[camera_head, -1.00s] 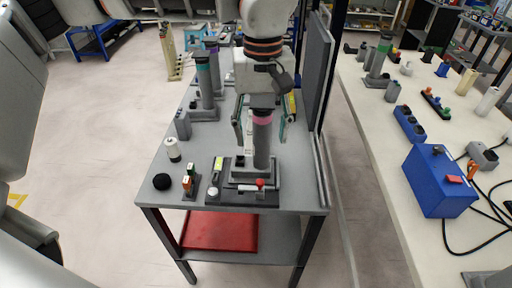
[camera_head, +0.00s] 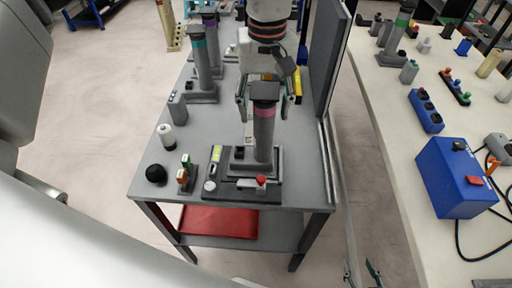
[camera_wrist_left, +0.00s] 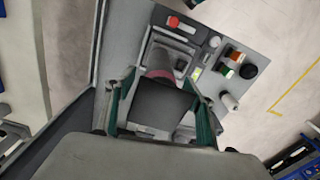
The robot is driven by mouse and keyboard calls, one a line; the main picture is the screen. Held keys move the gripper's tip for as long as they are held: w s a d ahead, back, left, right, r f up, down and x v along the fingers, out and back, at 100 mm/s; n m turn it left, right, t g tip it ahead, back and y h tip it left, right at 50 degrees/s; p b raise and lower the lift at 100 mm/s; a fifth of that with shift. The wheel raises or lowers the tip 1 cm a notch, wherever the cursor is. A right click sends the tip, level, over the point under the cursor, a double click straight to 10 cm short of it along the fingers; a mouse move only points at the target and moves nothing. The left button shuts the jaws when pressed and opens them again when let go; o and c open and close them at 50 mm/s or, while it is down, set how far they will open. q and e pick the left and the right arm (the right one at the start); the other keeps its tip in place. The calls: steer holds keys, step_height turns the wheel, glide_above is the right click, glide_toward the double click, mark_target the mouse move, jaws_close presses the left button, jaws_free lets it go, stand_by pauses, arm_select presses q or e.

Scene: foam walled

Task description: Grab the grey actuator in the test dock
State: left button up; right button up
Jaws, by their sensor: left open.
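The grey actuator (camera_head: 264,135) is an upright cylinder with a pink band and a dark cap. It stands in the test dock (camera_head: 240,190), a dark base with a red knob, near the table's front edge. My left gripper (camera_head: 262,112) is open at the actuator's upper part, one finger on each side. In the left wrist view the open fingers (camera_wrist_left: 160,115) flank the dark cap of the actuator (camera_wrist_left: 160,100); whether they touch it is unclear. My right gripper (camera_head: 361,273) is open and empty, low at the bottom right, only its fingertips showing.
A grey upright panel (camera_head: 322,60) borders the table's right side. A black ball (camera_head: 156,174), a white cylinder (camera_head: 166,136) and a small switch block (camera_head: 186,176) stand left of the dock. A teal-banded column (camera_head: 203,65) stands behind. A blue box (camera_head: 455,180) is on the right bench.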

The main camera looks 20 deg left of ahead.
arm_select(q)
steer(key=shift+w+f, duration=0.1)
steer(key=shift+f, duration=1.75)
jaws_close()
